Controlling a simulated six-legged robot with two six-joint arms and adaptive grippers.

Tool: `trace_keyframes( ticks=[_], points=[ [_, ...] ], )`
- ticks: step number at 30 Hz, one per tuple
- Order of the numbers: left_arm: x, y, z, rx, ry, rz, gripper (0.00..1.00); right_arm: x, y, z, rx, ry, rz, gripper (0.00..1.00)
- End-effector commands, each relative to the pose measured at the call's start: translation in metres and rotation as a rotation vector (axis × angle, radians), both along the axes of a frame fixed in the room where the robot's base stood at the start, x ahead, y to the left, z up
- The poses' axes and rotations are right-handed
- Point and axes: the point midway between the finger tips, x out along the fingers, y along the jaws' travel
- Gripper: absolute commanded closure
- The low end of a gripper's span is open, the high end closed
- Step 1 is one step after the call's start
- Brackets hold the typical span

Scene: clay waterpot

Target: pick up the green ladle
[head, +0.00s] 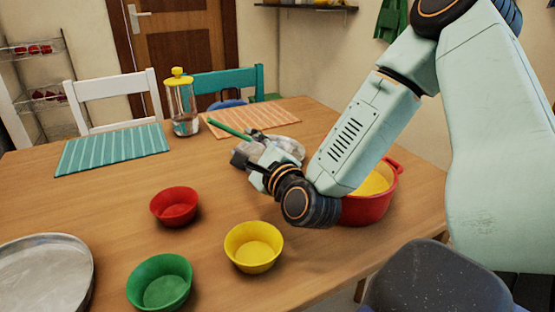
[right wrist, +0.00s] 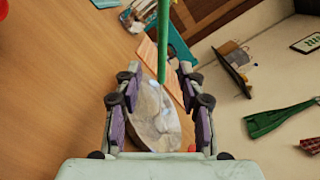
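The green ladle shows as a long thin green handle (head: 228,129) in the head view, slanting up to the left from beside my right gripper. In the right wrist view the handle (right wrist: 163,40) comes down from the top edge, ending between the fingertips. I cannot make out its bowl. My right gripper (head: 262,163) is over the table; in the right wrist view its two fingers (right wrist: 159,86) are spread, with a visible gap on each side of the handle. A shiny grey-white rounded object (right wrist: 152,118) lies behind the fingers. My left gripper is out of view.
A red pot (head: 368,209) with yellow inside stands behind my right arm. Red (head: 175,207), yellow (head: 254,246) and green (head: 160,283) bowls stand in front, beside a metal tray (head: 88,285). A glass jar (head: 183,108) stands between teal (head: 112,148) and orange (head: 255,117) mats.

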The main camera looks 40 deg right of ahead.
Motion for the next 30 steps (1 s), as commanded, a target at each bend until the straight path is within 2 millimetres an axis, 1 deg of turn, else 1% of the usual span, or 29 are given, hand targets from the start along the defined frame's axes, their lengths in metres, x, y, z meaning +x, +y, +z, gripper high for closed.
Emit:
trace_keyframes(
  ticks=[1, 3, 8, 11, 15, 18, 21, 28, 30],
  points=[
    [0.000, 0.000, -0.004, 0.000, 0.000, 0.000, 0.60, 0.009, -0.001, 0.000, -0.009, -0.005, 0.003, 0.60],
    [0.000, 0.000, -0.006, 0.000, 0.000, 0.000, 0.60, 0.017, -0.002, 0.001, -0.008, -0.004, 0.002, 0.60],
    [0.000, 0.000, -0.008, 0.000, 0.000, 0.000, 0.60, 0.028, -0.004, 0.003, -0.004, -0.003, 0.003, 0.60],
    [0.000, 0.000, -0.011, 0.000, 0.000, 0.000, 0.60, 0.038, -0.006, 0.002, -0.007, -0.004, 0.001, 0.60],
    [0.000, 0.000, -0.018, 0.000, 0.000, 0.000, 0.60, 0.060, -0.009, 0.002, -0.007, -0.004, 0.001, 0.60],
    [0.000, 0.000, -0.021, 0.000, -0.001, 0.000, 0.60, 0.071, -0.011, 0.001, -0.006, -0.003, 0.002, 0.60],
    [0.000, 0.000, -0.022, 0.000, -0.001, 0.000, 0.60, 0.077, -0.012, 0.002, -0.003, -0.001, 0.001, 0.60],
    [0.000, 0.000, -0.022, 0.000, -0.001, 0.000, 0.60, 0.078, -0.013, 0.003, -0.001, -0.001, 0.000, 0.60],
    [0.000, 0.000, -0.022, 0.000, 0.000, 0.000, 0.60, 0.078, -0.013, 0.003, -0.001, -0.001, 0.000, 0.66]
  ],
)
